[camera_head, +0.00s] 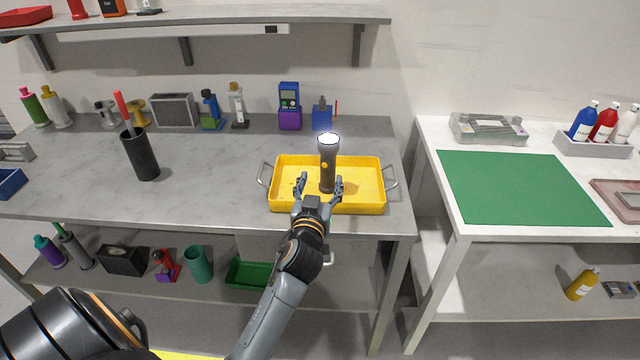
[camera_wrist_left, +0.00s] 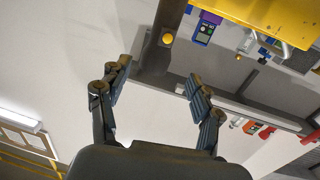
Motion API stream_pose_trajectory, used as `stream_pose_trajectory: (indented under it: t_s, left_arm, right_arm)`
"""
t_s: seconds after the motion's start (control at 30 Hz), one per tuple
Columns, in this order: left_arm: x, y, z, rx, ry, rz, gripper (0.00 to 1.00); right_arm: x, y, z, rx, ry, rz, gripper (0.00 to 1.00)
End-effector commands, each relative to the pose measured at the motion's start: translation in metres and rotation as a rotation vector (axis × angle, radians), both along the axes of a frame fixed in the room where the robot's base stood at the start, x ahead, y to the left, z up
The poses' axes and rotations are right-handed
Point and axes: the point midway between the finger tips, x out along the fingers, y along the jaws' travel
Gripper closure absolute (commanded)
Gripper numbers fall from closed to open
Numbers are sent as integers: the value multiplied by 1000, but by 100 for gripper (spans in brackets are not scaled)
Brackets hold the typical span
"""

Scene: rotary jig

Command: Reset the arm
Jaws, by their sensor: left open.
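A dark flashlight (camera_head: 327,165) with a lit white head and a yellow button stands upright in the yellow tray (camera_head: 374,205) on the grey workbench. My left gripper (camera_head: 320,187) is open at the tray's front side, with its fingers spread on either side of the flashlight's lower body. In the left wrist view the flashlight (camera_wrist_left: 160,50) shows just beyond and between the open fingertips (camera_wrist_left: 158,73), and the gap between them looks empty. Whether a finger touches the flashlight I cannot tell. My right gripper is not in view.
A black cup (camera_head: 140,156) with a red-handled tool stands left on the bench (camera_head: 215,180). Bottles, a speaker and a blue-purple meter (camera_head: 289,105) line the back. A white table (camera_head: 432,150) with a green mat (camera_head: 520,187) stands right. The bench between cup and tray is clear.

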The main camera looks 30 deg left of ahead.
Motion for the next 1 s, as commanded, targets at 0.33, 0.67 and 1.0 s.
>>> stream_pose_trajectory:
  t_s: [0.33, 0.67, 1.0]
  left_arm:
    - [0, 0, 0, -1, 0, 0, 35]
    - [-58, -10, -59, -55, 278, 20, 35]
    - [-206, -85, -151, -124, 920, -206, 35]
  right_arm:
    - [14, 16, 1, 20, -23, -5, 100]
    - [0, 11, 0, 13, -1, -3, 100]
    - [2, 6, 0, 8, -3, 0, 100]
